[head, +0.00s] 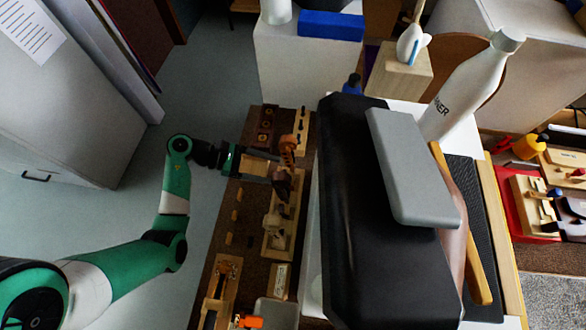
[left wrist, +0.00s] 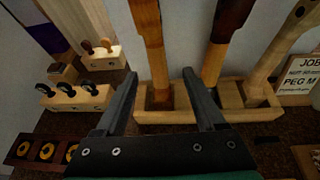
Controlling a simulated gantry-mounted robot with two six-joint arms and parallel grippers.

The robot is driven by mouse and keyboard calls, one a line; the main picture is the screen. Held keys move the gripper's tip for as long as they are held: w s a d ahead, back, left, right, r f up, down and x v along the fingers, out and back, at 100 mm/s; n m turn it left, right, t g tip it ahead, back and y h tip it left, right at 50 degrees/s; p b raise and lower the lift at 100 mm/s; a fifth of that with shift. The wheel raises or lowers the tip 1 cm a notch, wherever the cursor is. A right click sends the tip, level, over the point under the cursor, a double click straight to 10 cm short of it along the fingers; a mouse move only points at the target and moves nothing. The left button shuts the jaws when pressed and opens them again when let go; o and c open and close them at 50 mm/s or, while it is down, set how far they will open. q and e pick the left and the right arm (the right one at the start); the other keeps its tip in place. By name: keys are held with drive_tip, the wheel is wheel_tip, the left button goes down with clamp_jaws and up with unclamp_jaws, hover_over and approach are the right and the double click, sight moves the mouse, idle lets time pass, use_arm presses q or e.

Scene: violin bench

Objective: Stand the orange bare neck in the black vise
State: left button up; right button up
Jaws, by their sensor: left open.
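An orange-brown bare neck (left wrist: 150,45) stands upright in a wooden rack (left wrist: 236,115) in the left wrist view, at the left end of a row. A dark brown neck (left wrist: 225,40) and a pale neck (left wrist: 285,50) stand to its right. My left gripper (left wrist: 160,75) is open, its fingers on either side of the orange-brown neck in the picture; contact cannot be told. In the head view my left gripper (head: 277,168) is over the rack (head: 278,240), by the necks. I cannot clearly make out the black vise. My right gripper is not in view.
A large black form with a grey slab (head: 412,165) hides much of the bench's middle. A white bottle (head: 470,85) stands beyond it. Wooden holders with black-knobbed pegs (left wrist: 75,97) and small pegs (left wrist: 100,55) are left of the rack. A lettered sign (left wrist: 300,75) is right.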

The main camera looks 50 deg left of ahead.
use_arm(q)
drive_tip(key=b+x, duration=0.1)
drive_tip(key=x, duration=0.5)
drive_tip(key=shift+w+f+b, duration=0.3)
drive_tip(key=shift+f+b, duration=0.1)
drive_tip(key=shift+w+d, duration=0.3)
drive_tip(key=shift+d, duration=0.05)
clamp_jaws()
